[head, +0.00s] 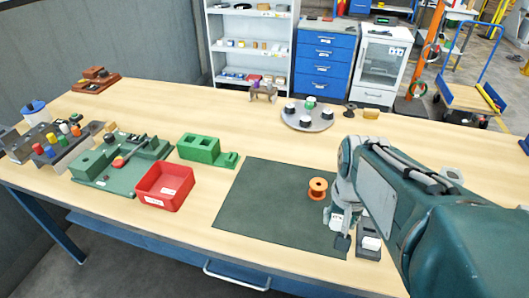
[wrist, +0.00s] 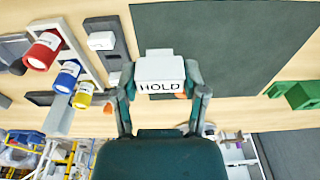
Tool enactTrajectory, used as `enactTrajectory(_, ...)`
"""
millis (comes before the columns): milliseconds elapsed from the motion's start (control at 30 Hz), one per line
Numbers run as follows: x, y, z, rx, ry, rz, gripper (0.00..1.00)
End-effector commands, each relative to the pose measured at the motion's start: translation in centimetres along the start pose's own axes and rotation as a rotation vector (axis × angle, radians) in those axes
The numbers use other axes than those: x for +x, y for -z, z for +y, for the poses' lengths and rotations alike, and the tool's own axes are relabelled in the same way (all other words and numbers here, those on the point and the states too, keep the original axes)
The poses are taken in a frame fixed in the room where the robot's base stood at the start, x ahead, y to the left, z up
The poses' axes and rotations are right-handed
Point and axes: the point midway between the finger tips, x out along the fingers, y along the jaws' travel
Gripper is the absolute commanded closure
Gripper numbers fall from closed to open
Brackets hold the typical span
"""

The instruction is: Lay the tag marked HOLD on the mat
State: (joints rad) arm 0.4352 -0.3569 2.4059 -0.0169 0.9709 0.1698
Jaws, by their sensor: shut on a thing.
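The tag marked HOLD (wrist: 160,72) is a white block with black letters, held between the two fingers of my gripper (wrist: 160,90) in the wrist view. The lettering faces the wrist camera. The dark green mat (wrist: 225,40) lies beyond and to the right of the tag there. In the head view, the mat (head: 262,205) lies at the table's front middle, and my gripper (head: 341,224) is over or near its right edge. The tag's height above the table is hard to tell, and its underside is hidden.
An orange spool (head: 318,188) stands on the mat's right part. A dark holder with a white piece (head: 371,243) sits right of my gripper. A red bin (head: 164,186) and a green block (head: 199,148) stand left of the mat. The mat's left and middle are clear.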

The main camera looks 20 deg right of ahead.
Motion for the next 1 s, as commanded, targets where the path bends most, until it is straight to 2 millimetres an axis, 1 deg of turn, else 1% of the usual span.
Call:
enactTrajectory(100, 1.1, 1.4, -1.5, -0.008, -0.003, -0.001, 0.72)
enactTrajectory(367, 3.4, 4.5, -4.2, -0.006, -0.005, 0.0, 0.72)
enactTrajectory(600, 7.2, 6.6, -5.8, -0.005, -0.004, -0.001, 0.72)
enactTrajectory(700, 8.5, 7.3, -6.3, -0.003, -0.004, 0.0, 0.72)
enactTrajectory(933, 10.1, 8.1, -7.2, -0.005, -0.005, 0.002, 0.72)
enactTrajectory(1000, 11.2, 7.8, -7.1, -0.004, -0.005, -0.001, 0.72)
